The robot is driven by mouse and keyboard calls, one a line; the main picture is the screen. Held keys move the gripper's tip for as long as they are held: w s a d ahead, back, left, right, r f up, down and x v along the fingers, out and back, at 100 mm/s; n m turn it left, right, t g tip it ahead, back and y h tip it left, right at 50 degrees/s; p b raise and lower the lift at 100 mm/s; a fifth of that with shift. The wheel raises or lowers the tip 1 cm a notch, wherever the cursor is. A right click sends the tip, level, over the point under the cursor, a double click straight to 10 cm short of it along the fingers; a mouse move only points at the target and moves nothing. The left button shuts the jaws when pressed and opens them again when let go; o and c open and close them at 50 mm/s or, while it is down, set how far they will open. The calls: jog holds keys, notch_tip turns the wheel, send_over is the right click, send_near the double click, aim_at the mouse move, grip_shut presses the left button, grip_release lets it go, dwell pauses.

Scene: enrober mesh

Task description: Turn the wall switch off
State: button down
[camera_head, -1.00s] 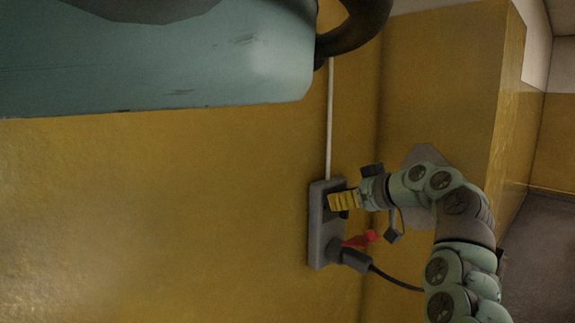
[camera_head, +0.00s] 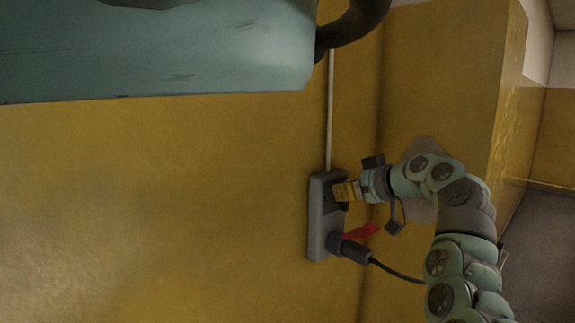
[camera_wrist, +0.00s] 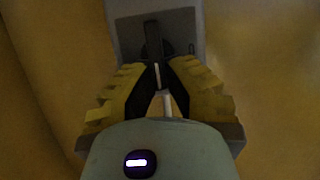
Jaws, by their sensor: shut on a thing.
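The wall switch is a grey box (camera_head: 318,222) on the yellow wall, at the lower end of a pale conduit. It also shows at the top of the wrist view (camera_wrist: 186,22), with a dark upright lever (camera_wrist: 152,36) on its face. My gripper (camera_head: 340,191) is at the upper part of the box, reaching in from the right. In the wrist view, its yellow fingers with black pads (camera_wrist: 157,72) close together at the lever's near end. The fingers are shut on the lever; its gripped end is mostly hidden between them.
A dark plug (camera_head: 354,251) with a black cable sits in the lower part of the box. A red piece (camera_head: 361,231) sticks out just above it, close under my gripper. A teal tank-like body (camera_head: 200,50) with a dark pipe hangs at upper left.

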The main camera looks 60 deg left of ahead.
jog(key=shift+f+b, duration=0.25)
jog(key=shift+b, duration=0.2)
